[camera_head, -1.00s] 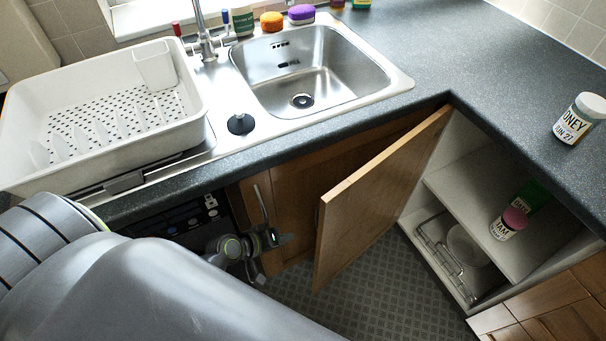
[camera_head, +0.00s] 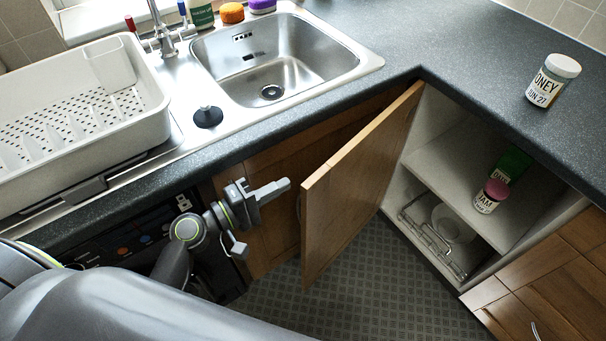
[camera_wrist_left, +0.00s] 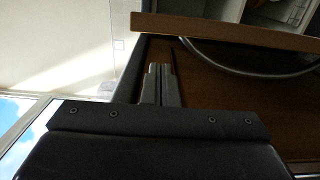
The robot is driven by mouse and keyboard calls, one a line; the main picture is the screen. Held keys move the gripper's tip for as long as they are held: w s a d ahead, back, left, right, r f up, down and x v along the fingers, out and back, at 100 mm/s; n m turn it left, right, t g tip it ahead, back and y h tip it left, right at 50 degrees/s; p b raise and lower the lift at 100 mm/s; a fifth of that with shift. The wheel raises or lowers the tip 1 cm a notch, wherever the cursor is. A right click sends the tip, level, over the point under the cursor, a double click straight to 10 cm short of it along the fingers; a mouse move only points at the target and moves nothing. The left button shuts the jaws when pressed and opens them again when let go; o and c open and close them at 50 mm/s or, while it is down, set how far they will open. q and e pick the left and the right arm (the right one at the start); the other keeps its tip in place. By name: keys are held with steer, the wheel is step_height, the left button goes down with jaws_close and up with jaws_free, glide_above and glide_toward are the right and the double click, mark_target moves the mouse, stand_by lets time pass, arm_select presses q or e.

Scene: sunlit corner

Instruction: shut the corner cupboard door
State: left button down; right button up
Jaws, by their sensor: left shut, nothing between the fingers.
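The corner cupboard door (camera_head: 358,195) is a wooden panel standing wide open, with its free edge swung out toward me. My left gripper (camera_head: 284,187) is shut and empty, just left of the door's free edge, on the handle side. A small gap seems to separate them; contact cannot be made out. In the wrist view the closed fingers (camera_wrist_left: 160,72) point toward the door's edge (camera_wrist_left: 225,30). My right gripper is not in view.
The open cupboard holds a pink-lidded jar (camera_head: 491,196) and a green item (camera_head: 512,164) on its shelf (camera_head: 450,160), with a wire rack (camera_head: 432,243) below. Tiled floor (camera_head: 370,285) before the cupboard is clear.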

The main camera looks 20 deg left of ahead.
arm_select(q)
steer(key=p+x, duration=0.2)
steer(key=x, duration=0.7)
steer(key=shift+w+d, duration=0.2)
steer(key=shift+w, duration=0.05)
